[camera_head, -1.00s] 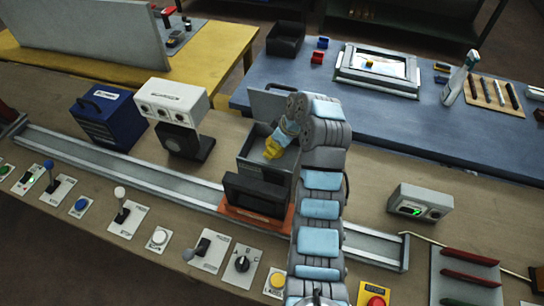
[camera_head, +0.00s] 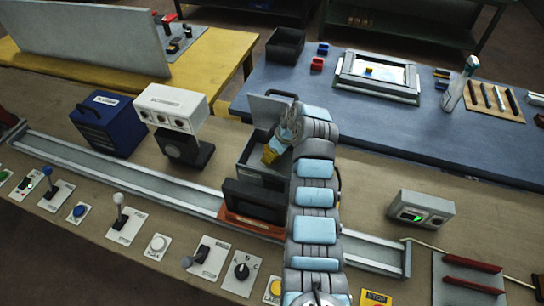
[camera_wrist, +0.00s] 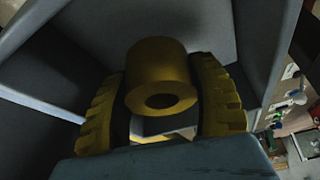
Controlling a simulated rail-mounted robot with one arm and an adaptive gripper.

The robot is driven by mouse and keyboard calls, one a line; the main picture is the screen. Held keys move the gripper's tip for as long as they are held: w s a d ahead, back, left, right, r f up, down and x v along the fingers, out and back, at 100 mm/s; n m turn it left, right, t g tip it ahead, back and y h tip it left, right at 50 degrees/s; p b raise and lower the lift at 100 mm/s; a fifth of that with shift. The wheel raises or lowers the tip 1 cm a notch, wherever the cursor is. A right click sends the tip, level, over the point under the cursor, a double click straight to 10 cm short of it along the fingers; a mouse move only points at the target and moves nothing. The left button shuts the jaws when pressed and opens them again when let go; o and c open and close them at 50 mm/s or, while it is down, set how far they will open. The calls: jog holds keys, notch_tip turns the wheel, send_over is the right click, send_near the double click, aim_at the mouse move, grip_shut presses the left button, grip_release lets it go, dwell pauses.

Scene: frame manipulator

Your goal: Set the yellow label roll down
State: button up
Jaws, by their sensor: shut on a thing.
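The yellow label roll (camera_wrist: 160,72) shows in the wrist view between the two ribbed yellow fingers of my gripper (camera_wrist: 162,108), with its round hole facing the camera. My gripper is shut on the roll. In the body camera view my gripper (camera_head: 269,157) points down into an open grey box (camera_head: 248,150), and the roll cannot be told apart from the yellow fingers. Grey box walls (camera_wrist: 195,22) surround the roll in the wrist view. Whether the roll touches the box floor is unclear.
The box's raised lid (camera_head: 266,108) stands behind my gripper. A dark screen on an orange carriage (camera_head: 252,222) sits on the rail right in front of the box. A white three-lens device (camera_head: 172,107) and a blue case (camera_head: 105,125) stand to the left.

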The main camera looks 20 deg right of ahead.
jog(key=shift+f, duration=1.1)
jog(key=shift+s+f, duration=0.1)
jog(key=shift+f, duration=0.1)
jog(key=o, duration=1.2)
jog(key=shift+r, duration=0.1)
jog(key=shift+r, duration=0.2)
jog(key=v, duration=1.1)
jog(key=shift+d+r, duration=0.2)
jog(key=shift+r, duration=0.15)
jog(key=shift+s, duration=0.15)
